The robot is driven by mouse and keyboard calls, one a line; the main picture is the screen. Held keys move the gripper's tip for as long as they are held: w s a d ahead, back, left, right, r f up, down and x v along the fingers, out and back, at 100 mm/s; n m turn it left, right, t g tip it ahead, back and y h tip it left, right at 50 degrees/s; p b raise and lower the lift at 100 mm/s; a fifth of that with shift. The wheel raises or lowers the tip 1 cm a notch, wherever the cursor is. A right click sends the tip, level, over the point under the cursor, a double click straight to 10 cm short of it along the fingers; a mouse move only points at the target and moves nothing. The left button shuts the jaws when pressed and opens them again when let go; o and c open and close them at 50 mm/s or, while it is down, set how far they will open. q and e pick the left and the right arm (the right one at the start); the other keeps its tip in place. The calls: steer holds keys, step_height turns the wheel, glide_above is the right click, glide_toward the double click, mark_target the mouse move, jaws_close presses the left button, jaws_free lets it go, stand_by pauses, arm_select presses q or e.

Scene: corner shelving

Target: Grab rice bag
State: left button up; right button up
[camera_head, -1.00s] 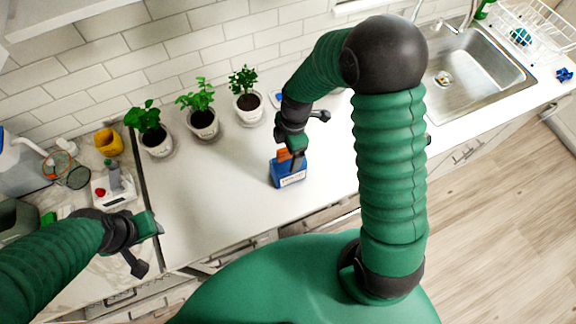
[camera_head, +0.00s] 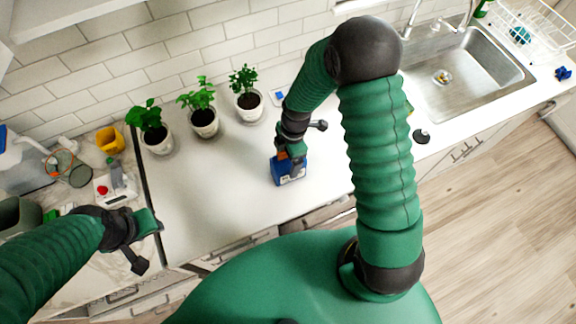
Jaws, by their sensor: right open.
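The blue rice bag (camera_head: 289,174), with a pale label on its front and an orange part at its top left, stands on the white counter (camera_head: 215,195). My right gripper (camera_head: 293,160) points down at the top of the bag, with its fingers at the upper part. It is open, and I cannot tell whether the fingers touch the bag. My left gripper (camera_head: 148,245) is low at the left, away from the bag, with its two fingers apart and nothing between them.
Three potted plants (camera_head: 203,117) stand along the tiled wall behind the bag. A yellow cup (camera_head: 110,141) and a white device (camera_head: 115,190) are at the left. A sink (camera_head: 470,75) is at the right. The counter left of the bag is clear.

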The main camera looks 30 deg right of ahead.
steer(key=shift+c, duration=0.3)
steer(key=shift+r, duration=0.1)
jaws_close()
